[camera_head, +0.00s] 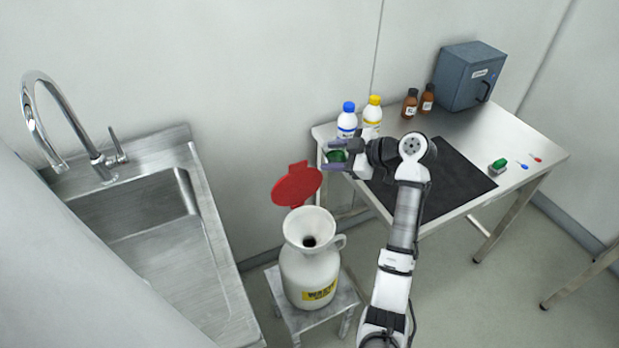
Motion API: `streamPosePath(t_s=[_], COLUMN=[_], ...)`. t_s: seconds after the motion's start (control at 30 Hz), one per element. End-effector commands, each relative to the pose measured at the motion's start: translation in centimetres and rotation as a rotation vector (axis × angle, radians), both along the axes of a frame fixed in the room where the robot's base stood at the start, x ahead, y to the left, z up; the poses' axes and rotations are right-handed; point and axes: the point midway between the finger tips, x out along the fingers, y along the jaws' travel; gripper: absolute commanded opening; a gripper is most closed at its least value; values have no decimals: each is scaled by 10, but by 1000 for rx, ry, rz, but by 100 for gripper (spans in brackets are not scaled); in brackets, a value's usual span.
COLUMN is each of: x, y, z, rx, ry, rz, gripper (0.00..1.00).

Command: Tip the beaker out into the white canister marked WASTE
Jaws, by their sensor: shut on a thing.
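The white canister (310,270) carries a yellow WASTE label and stands on a low metal stool. Its wide funnel mouth (310,228) is open, with a red lid (297,185) raised behind it. My gripper (336,157) is at the left end of the steel table, up and to the right of the canister mouth. It is shut on the beaker (337,156), of which only a small part with dark green contents shows between the fingers. The rest of the beaker is hidden by the gripper, and I cannot tell its exact tilt.
A blue-capped bottle (347,120) and a yellow-capped bottle (373,112) stand close behind my gripper. Brown bottles (410,103) and a grey-blue box (469,76) stand farther back on the table (535,150). A sink (150,215) is at left.

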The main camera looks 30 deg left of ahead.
Motion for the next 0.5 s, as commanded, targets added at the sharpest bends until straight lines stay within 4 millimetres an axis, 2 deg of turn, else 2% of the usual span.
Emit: streamPosePath(t_s=[0.5], x=[-24], y=[2], z=[13], rx=[-21], ry=[-337], rz=[1], gripper=[23])
